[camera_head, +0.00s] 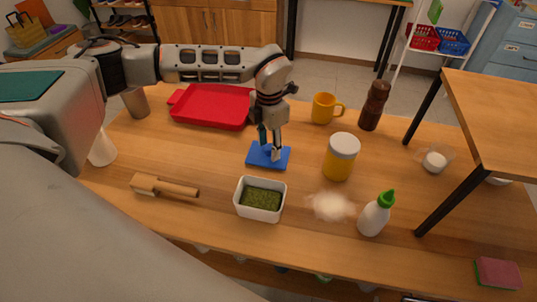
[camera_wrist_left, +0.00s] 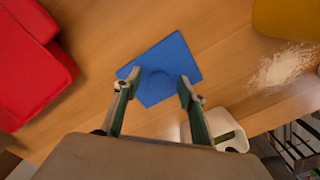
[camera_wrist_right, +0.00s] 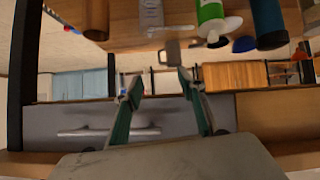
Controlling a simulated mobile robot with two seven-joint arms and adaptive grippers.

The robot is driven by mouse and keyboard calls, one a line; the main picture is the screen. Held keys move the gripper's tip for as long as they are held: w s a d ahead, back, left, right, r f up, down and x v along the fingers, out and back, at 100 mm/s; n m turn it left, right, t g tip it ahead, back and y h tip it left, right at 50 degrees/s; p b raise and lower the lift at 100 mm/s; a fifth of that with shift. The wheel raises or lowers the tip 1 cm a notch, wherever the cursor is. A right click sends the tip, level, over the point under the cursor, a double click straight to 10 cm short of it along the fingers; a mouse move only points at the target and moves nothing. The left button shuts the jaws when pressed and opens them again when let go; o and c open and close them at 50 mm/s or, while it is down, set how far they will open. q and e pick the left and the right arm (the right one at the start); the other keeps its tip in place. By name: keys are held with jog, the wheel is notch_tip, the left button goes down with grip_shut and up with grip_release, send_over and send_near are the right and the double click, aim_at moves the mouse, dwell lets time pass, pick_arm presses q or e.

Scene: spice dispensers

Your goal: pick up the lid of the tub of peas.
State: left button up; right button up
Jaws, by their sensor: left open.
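The blue square lid (camera_head: 281,160) lies flat on the wooden table, behind the white tub (camera_head: 244,209), which holds green contents and is uncovered. My left gripper (camera_head: 270,152) points down over the lid and is open. In the left wrist view the lid (camera_wrist_left: 178,58) shows a round raised middle, and the fingertips (camera_wrist_left: 159,82) are apart over its near part. Contact with the lid cannot be told. The white tub (camera_wrist_left: 231,136) is at the lower right there. My right gripper (camera_wrist_right: 158,82) is open and empty in the right wrist view, away from the lid.
A red tray (camera_head: 210,106) is behind the lid. A yellow jar (camera_head: 340,162), a white bottle with green cap (camera_head: 373,217) and a spilled powder heap (camera_head: 330,206) are to the right. A raised shelf (camera_head: 500,110) stands far right.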

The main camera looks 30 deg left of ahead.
pick_arm(q)
jog(key=shift+f, duration=0.35)
grip_shut()
jog(key=shift+r, duration=0.1)
